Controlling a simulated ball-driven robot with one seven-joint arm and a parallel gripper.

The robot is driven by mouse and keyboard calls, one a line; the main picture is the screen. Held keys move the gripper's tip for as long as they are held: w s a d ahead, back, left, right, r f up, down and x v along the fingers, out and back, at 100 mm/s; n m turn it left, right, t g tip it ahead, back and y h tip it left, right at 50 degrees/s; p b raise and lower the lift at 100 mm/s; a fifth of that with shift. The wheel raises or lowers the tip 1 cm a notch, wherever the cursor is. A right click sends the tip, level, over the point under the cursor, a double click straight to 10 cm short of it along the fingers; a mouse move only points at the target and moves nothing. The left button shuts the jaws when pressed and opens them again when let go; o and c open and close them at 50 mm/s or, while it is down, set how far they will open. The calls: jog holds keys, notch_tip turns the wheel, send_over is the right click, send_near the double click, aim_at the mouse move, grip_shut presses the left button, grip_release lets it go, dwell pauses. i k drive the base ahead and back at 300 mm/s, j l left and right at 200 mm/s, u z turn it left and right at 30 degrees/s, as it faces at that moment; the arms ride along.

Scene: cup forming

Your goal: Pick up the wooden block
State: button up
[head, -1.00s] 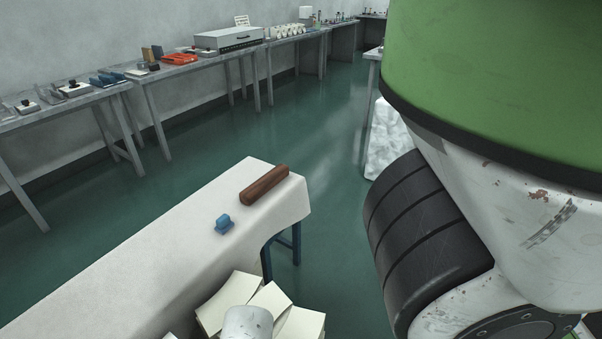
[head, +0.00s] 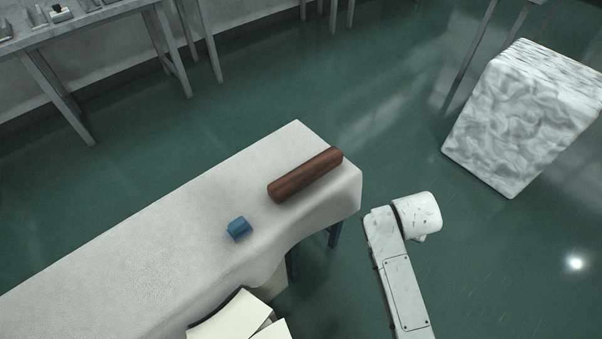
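The wooden block (head: 306,175) is a long, dark brown, rounded piece. It lies on its side near the far right corner of the cloth-covered table (head: 130,255). Nothing touches it from above, and its whole upper side shows. A white, scuffed part of my arm reaches up at the lower right of the head view, beside the table's right end and apart from the block. My gripper's fingers do not show in this view.
A small blue object (head: 238,228) sits on the table left of the block. Pale sheets (head: 240,318) lie low at the table's front edge. A marble-like block (head: 525,115) stands on the floor at right. A workbench (head: 80,25) runs along the back wall. Green floor is open between.

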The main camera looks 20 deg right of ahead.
aim_at(286, 186)
jog(key=i+l+u, duration=0.25)
jog(key=i+l, duration=0.15)
jog(key=l, duration=0.2)
jog(key=i+l+u, duration=0.25)
jog(key=l, duration=0.4)
jog(key=i+l+u, duration=0.15)
jog(key=i+l, duration=0.1)
jog(key=l, duration=0.1)
